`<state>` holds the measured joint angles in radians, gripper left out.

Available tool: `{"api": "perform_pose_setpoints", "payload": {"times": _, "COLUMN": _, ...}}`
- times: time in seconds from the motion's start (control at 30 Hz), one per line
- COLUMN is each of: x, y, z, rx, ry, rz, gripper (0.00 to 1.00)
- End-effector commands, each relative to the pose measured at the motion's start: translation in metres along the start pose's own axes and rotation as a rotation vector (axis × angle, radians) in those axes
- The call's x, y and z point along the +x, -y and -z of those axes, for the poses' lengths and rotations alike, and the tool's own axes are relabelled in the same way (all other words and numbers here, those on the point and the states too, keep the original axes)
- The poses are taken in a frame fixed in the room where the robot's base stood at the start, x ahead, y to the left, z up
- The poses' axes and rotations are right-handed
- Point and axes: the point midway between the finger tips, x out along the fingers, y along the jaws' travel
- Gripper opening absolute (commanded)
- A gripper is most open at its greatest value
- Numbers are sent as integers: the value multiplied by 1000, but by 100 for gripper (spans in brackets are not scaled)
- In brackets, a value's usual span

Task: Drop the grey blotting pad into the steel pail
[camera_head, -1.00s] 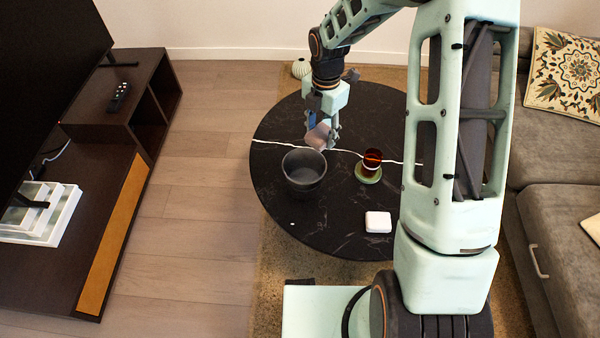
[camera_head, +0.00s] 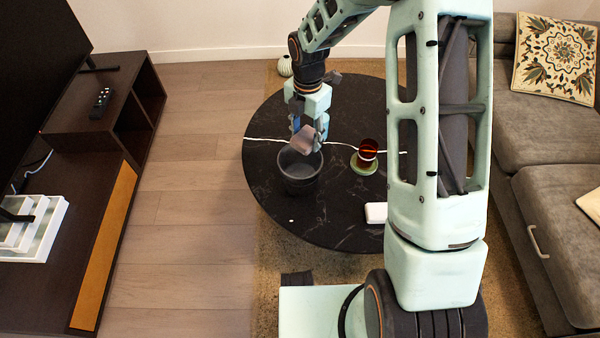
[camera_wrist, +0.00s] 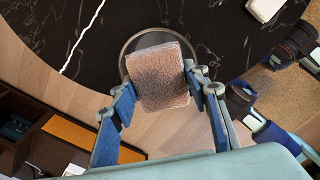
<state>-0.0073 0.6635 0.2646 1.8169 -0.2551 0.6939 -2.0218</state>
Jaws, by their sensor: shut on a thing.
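The grey blotting pad (camera_head: 304,139) is held in my gripper (camera_head: 308,131), tilted, above the far part of the pail's opening. In the wrist view the pad (camera_wrist: 158,76) sits between the two blue fingers of my gripper (camera_wrist: 158,88). The steel pail (camera_head: 300,184) stands upright on the dark round table, looking dark grey. In the wrist view its rim (camera_wrist: 126,49) shows behind the pad, which hides most of the opening. I cannot tell how high the pad is above the rim.
On the black marbled round table (camera_head: 340,225), an amber glass (camera_head: 367,151) stands on a green coaster (camera_head: 363,166) right of the pail. A white box (camera_head: 376,212) lies nearer, partly behind my arm. A sofa (camera_head: 560,200) is at right, a TV cabinet (camera_head: 110,150) at left.

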Motion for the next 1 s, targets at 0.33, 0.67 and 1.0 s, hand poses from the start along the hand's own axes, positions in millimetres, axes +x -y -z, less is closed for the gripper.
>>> {"api": "perform_pose_setpoints", "payload": {"times": 0.33, "x": 17, "y": 0, "z": 0, "rx": 0, "ry": 0, "rz": -1, "gripper": 23}}
{"api": "perform_pose_setpoints", "payload": {"times": 0.67, "x": 17, "y": 0, "z": 0, "rx": 1, "ry": 0, "rz": -1, "gripper": 63}}
{"api": "perform_pose_setpoints", "payload": {"times": 1.0, "x": 11, "y": 0, "z": 0, "rx": 1, "ry": 0, "rz": -1, "gripper": 63}}
